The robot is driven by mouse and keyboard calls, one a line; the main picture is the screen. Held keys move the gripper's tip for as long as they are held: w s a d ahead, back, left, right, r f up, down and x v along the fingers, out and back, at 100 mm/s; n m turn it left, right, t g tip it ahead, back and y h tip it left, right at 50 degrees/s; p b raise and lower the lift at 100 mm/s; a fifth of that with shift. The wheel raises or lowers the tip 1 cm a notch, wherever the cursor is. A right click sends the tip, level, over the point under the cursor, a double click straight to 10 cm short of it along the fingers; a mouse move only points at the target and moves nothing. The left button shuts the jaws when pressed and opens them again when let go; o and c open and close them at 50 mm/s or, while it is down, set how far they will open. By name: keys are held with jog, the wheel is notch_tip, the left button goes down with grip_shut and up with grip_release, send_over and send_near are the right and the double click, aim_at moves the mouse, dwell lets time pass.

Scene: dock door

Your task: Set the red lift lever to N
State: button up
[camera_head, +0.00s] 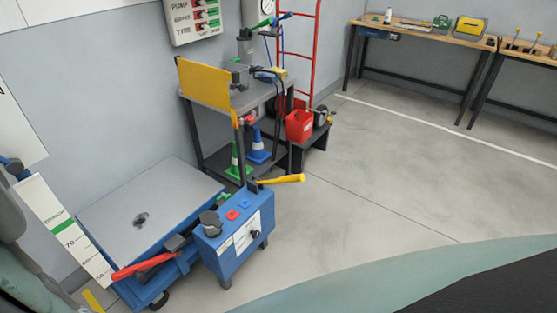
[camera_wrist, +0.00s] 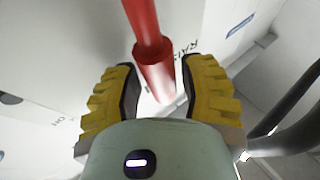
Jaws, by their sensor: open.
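In the wrist view a red lever (camera_wrist: 150,50) comes down from the top, and its blunt end lies between the two yellow-padded fingers of my gripper (camera_wrist: 160,88). The fingers are apart on either side of it; I cannot tell whether either touches it. A white panel (camera_wrist: 75,50) with partly hidden lettering is behind. In the head view a red-handled lever (camera_head: 143,266) lies beside the blue lift table (camera_head: 150,205); I cannot tell whether it is the same lever. My gripper cannot be made out in the head view. No N mark is readable.
A blue control box (camera_head: 238,240) with a yellow handle (camera_head: 280,180) stands beside the lift table. A white scale board (camera_head: 65,230) is at left. A grey cart (camera_head: 262,93), red bucket (camera_head: 299,125) and cones stand behind. The floor at right is clear.

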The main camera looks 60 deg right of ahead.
jog(key=shift+s, duration=0.1)
jog(key=v, duration=1.2)
jog(key=shift+r, duration=0.1)
